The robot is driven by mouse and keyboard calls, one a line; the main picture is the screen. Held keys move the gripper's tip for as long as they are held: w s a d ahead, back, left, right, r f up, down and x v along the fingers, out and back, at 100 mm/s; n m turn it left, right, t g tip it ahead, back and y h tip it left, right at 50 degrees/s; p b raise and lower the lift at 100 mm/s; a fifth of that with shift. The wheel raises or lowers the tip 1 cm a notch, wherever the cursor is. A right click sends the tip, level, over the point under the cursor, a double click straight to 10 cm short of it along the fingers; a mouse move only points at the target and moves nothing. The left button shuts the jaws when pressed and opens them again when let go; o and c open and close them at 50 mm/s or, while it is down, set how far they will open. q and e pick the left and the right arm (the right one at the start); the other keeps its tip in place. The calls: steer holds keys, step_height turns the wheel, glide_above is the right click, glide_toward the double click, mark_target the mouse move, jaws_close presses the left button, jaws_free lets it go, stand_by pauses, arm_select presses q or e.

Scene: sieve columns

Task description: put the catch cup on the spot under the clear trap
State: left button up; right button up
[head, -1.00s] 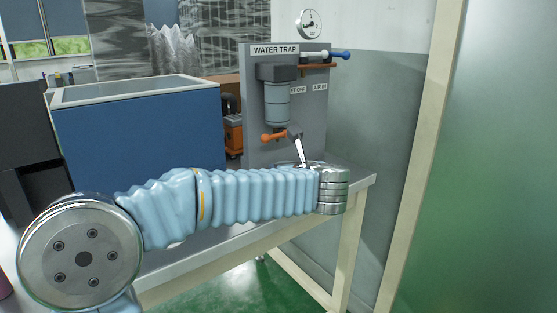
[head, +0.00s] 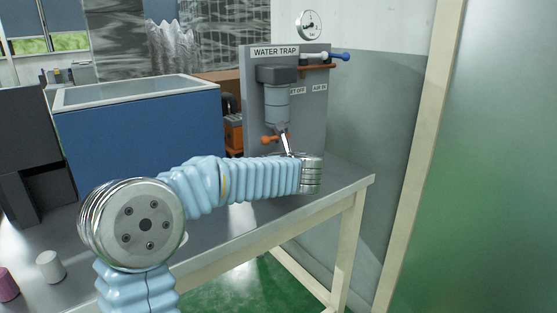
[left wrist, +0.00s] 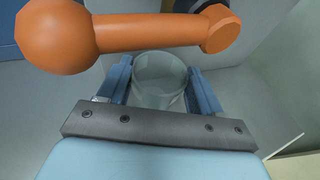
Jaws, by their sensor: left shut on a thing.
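The trap (head: 277,108) is a grey-blue cylinder under a dark head on the grey WATER TRAP panel (head: 318,115). An orange lever (head: 272,139) sits just below it and crosses the top of the left wrist view (left wrist: 150,33). My left gripper (left wrist: 162,78) is shut on the catch cup (left wrist: 158,84), a clear round cup between its two blue fingers. In the head view my own wrist hides the cup, close below the trap. The spot under the trap is hidden. My right gripper is not in view.
The grey bench (head: 232,222) ends at a front edge right of my arm. A blue bin (head: 140,130) stands left of the panel. A white cup (head: 50,267) and a maroon one (head: 7,285) stand at the lower left.

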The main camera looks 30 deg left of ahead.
arm_select(q)
steer(key=shift+f, duration=0.2)
steer(key=o, duration=1.1)
steer(key=shift+r, duration=0.1)
steer(key=shift+r, duration=0.25)
steer(key=b+v, duration=0.1)
steer(key=v, duration=1.1)
